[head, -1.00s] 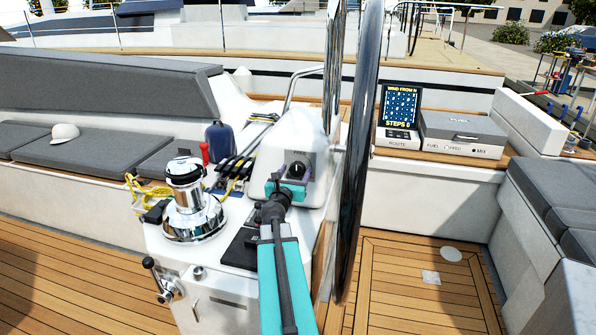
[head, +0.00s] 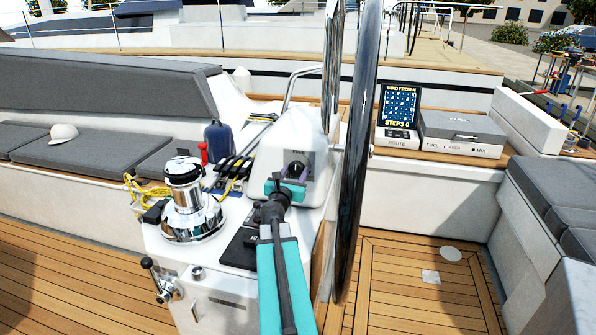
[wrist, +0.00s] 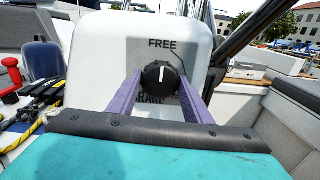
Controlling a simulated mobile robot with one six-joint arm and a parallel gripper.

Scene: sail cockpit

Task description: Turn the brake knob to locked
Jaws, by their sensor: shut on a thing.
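The brake knob (wrist: 159,77) is a black ribbed dial with a white pointer line, on the front of a white pedestal (head: 284,145). In the wrist view the pointer stands about upright, toward the word FREE above it. Lettering below the knob is partly hidden by it and my fingers. My gripper (wrist: 160,84) has its two purple fingers on either side of the knob, shut on it. In the head view the knob shows as a dark round spot (head: 296,169) just above my teal gripper.
A large steering wheel (head: 359,150) stands close to the right of the pedestal. A chrome winch (head: 188,205) with yellow rope and a blue bottle (head: 219,143) are to the left. A route screen (head: 399,107) and a grey fuel box (head: 463,132) sit behind at right.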

